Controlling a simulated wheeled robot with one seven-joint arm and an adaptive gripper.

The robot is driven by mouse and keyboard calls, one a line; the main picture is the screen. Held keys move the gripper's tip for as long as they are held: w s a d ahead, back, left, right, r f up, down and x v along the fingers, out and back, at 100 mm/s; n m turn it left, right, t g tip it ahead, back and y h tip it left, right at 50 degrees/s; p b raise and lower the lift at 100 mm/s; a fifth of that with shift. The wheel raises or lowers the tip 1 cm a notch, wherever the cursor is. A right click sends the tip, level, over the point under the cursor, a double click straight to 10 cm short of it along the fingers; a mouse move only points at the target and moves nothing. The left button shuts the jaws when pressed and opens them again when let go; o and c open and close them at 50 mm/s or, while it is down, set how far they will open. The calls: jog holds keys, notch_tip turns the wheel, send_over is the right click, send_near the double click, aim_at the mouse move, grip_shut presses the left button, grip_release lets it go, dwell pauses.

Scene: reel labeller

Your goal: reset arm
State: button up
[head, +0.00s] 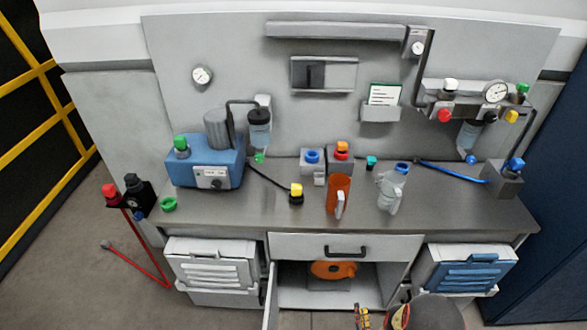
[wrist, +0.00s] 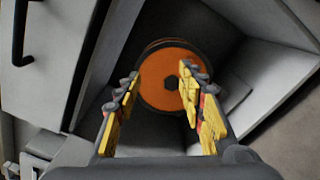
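My gripper (head: 380,318) is at the bottom edge of the head view, in front of the open cabinet under the bench. In the wrist view my gripper (wrist: 160,76) has its two yellow-padded fingers spread apart, with nothing held between them. An orange reel with a dark rim (head: 333,270) sits inside the cabinet (head: 292,287). The reel also shows in the wrist view (wrist: 160,92), beyond the fingertips and seen through the gap, partly covered by the fingers. The exact distance from fingertips to reel cannot be told.
The cabinet door (head: 271,297) stands open at left. A closed drawer (head: 300,246) is above the opening. The bench (head: 250,215) carries a blue machine (head: 190,172), an orange mug (head: 339,192) and a clear jug (head: 388,190). Vented side units (head: 210,268) flank the opening.

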jog(key=s+f+m+g, duration=0.5)
jog(key=f+m+g, duration=0.1)
jog(key=f, duration=0.3)
jog(key=s+f+m+g, duration=0.6)
jog(key=f, duration=0.2)
jog(key=w+d+r+m+g+b, duration=0.15)
jog(key=r+m+g, duration=0.3)
jog(key=r, duration=1.35)
jog(key=w+d+r+m+g+b, duration=0.1)
jog(key=w+r+m+g, duration=0.35)
jog(key=r, duration=1.35)
jog(key=s+a+r+m+t+b, duration=0.1)
jog(key=s+a+r+t, duration=0.2)
jog(key=r, duration=1.1)
jog(key=s+a+r+m+t+b, duration=0.1)
jog(key=s+r, duration=0.6)
jog(key=r, duration=0.7)
jog(key=s+a+r+m+t+b, duration=0.1)
jog(key=s+a+r+t+b, duration=0.2)
jog(key=r, duration=1.1)
jog(key=s+a+t, duration=0.1)
jog(key=s+a, duration=0.2)
jog(key=a, duration=0.1)
jog(key=shift+r+t+y, duration=0.3)
jog(key=shift+r+t, duration=0.05)
jog(key=shift+t, duration=0.05)
